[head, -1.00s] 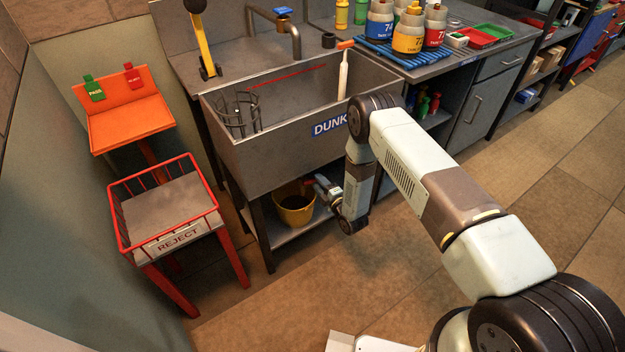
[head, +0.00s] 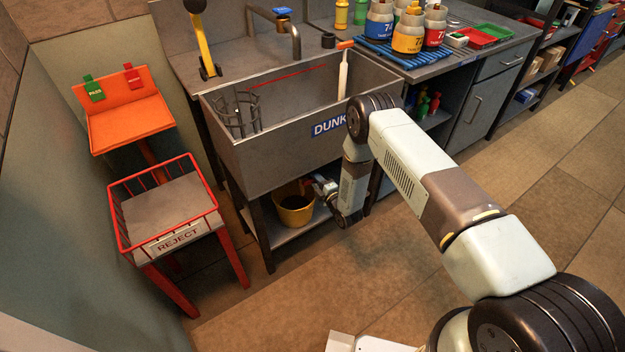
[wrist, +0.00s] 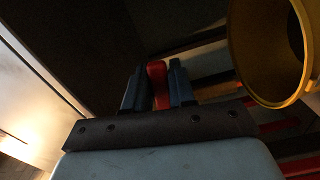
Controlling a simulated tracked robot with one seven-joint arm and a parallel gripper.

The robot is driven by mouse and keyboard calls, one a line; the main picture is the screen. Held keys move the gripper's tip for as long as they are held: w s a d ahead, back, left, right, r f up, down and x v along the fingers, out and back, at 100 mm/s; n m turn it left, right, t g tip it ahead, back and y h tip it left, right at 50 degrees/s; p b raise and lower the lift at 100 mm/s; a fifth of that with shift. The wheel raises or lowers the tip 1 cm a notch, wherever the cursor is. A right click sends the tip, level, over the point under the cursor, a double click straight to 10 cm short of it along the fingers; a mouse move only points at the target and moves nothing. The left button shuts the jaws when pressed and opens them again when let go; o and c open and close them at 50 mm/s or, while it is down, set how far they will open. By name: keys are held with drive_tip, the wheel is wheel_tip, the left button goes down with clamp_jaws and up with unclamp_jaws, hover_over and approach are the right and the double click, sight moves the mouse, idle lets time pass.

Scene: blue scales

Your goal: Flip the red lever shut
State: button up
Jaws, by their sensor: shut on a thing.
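The red lever (wrist: 157,84) shows in the wrist view as a short red bar standing between two dark blue-grey fingers. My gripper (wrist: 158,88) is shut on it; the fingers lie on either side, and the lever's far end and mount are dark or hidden. In the head view my gripper (head: 312,185) is low under the front of the sink, beside the yellow bucket. The lever itself cannot be made out there.
The yellow bucket (head: 293,207) stands on the shelf under the sink (head: 262,150); its rim is close at right in the wrist view (wrist: 248,60). A dark sink leg (head: 261,236) stands left of the bucket. The floor in front is clear.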

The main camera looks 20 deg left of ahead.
clamp_jaws()
drive_tip(key=shift+r+n, duration=0.4)
drive_tip(key=shift+n, duration=0.7)
drive_tip(key=o, duration=0.7)
unclamp_jaws()
